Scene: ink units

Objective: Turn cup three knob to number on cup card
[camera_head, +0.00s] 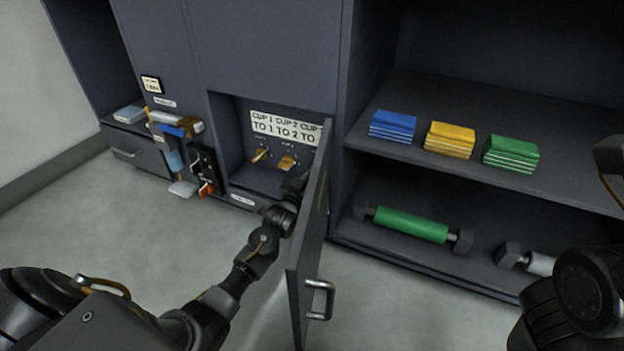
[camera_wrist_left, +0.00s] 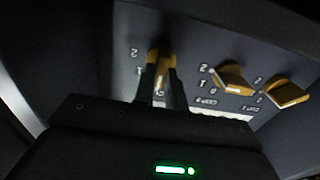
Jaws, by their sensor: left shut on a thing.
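The left wrist view shows the panel upside down, with three ochre knobs in a row. My left gripper (camera_wrist_left: 161,82) is shut on the leftmost one, the cup three knob (camera_wrist_left: 166,58). The cup two knob (camera_wrist_left: 231,79) and the cup one knob (camera_wrist_left: 287,93) are free. In the head view the cup one knob (camera_head: 261,155) and cup two knob (camera_head: 287,162) show in the recess, while the open door hides the cup three knob. The cup card (camera_head: 286,128) reads CUP 1 TO 1, CUP 2 TO 2; its cup three number is hidden. My right gripper is out of view.
The open cabinet door (camera_head: 309,255) stands close to the right of my left forearm. Blue, yellow and green stacks (camera_head: 451,140) lie on the right shelf, above a green roller (camera_head: 411,224). A unit with a red lever (camera_head: 205,190) is left of the recess.

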